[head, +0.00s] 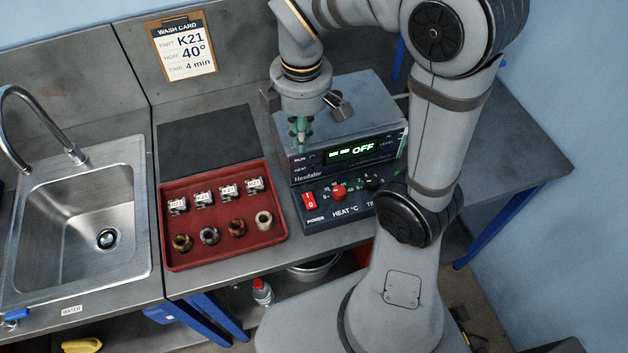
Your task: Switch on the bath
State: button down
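The bath (330,132) is a grey metal box on the bench, right of the red tray. Its green display (362,149) reads OFF. Its sloped front panel carries a red POWER switch (310,201) at the left, a red HEAT knob (339,192) and a dark TIME knob (374,184), partly beside my arm. My gripper (300,143) points down with teal fingers in front of the bath's upper left face, above and behind the power switch and apart from it. No object shows in it. Its fingers overlap in this view, so their opening is unclear.
A red tray (224,256) holds several K21-labelled pieces and several ring-shaped parts. A dark mat (208,138) lies behind it. A wash card (183,46) reads K21, 40°, 4 min. A sink (75,220) is at left. My arm covers the panel's right end.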

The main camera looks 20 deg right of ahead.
jog(key=s+n+g, duration=0.1)
jog(key=s+n, duration=0.1)
send_near(306, 193)
jog(key=shift+n, duration=0.4)
notch_tip(306, 193, down, 7)
jog(key=shift+d+r+b, duration=0.1)
jog(key=shift+b, duration=0.3)
